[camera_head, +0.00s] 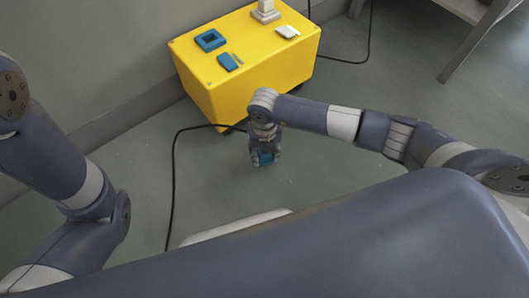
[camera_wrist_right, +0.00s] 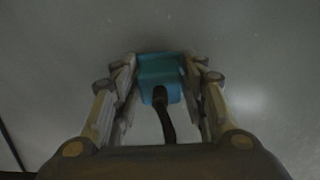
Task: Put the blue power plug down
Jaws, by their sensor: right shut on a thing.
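The blue power plug (camera_head: 265,157) is in my right gripper (camera_head: 264,154), low in front of the yellow box in the head view. In the right wrist view the blue plug (camera_wrist_right: 160,72) sits between the two fingers of the right gripper (camera_wrist_right: 165,75), with its dark cable (camera_wrist_right: 165,118) running back toward the wrist. The right gripper is shut on the plug. I cannot tell whether the plug touches the floor. My left arm shows at the left of the head view, but its gripper is not in view.
The yellow box (camera_head: 262,95) bears a blue square frame (camera_head: 199,43), a small blue block (camera_head: 228,62), a white piece (camera_head: 287,32) and a pale fitting at the back. A black cable (camera_head: 173,180) lies on the grey floor. The floor around the right gripper is mostly clear.

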